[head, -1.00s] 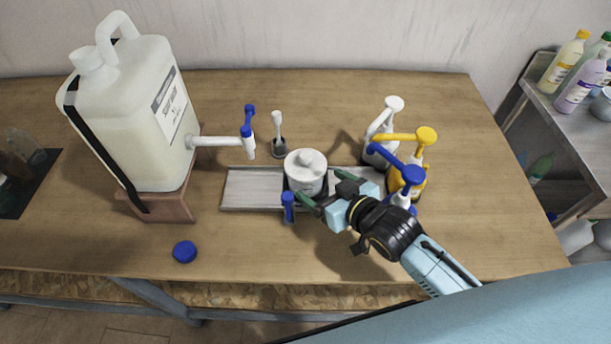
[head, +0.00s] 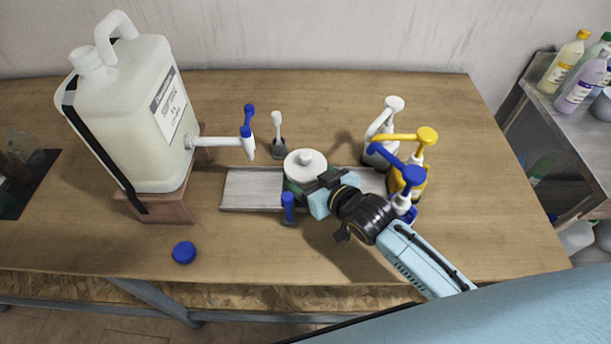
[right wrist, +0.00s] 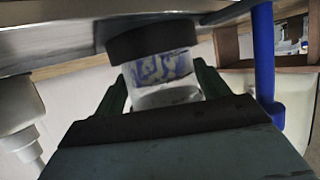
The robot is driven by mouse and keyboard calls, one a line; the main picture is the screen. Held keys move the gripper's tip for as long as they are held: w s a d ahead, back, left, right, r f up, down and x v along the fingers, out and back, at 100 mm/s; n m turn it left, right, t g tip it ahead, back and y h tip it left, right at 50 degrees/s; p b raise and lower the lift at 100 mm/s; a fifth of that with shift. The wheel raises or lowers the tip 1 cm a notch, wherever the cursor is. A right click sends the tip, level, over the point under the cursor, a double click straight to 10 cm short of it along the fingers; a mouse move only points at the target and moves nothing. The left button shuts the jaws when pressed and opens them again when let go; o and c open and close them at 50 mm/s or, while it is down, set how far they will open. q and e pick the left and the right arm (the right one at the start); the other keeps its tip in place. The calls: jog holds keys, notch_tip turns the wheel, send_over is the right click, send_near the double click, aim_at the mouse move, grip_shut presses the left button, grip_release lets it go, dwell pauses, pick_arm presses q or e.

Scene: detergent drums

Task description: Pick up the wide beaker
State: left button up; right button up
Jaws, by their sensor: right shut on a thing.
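The wide beaker (head: 304,160), with a white knobbed lid on top, stands upright at the middle of the grey tray (head: 250,190). In the right wrist view the beaker (right wrist: 163,68) shows as a clear body with blue print and a dark band at one end. My right gripper (head: 312,182) reaches in from the lower right and is shut on the beaker's body, one green finger on each side. The fingertips are mostly hidden in the head view. I cannot tell any gap between beaker and tray. My left gripper is not in view.
A blue-handled tool (head: 288,208) stands close in front of the beaker. White (head: 381,150), yellow (head: 421,170) and blue (head: 408,178) pump bottles crowd the right. A large drum (head: 140,110) with a tap stands left. A blue cap (head: 184,252) lies in front.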

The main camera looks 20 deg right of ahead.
jog(key=shift+r+p, duration=0.8)
jog(key=shift+r, duration=4.3)
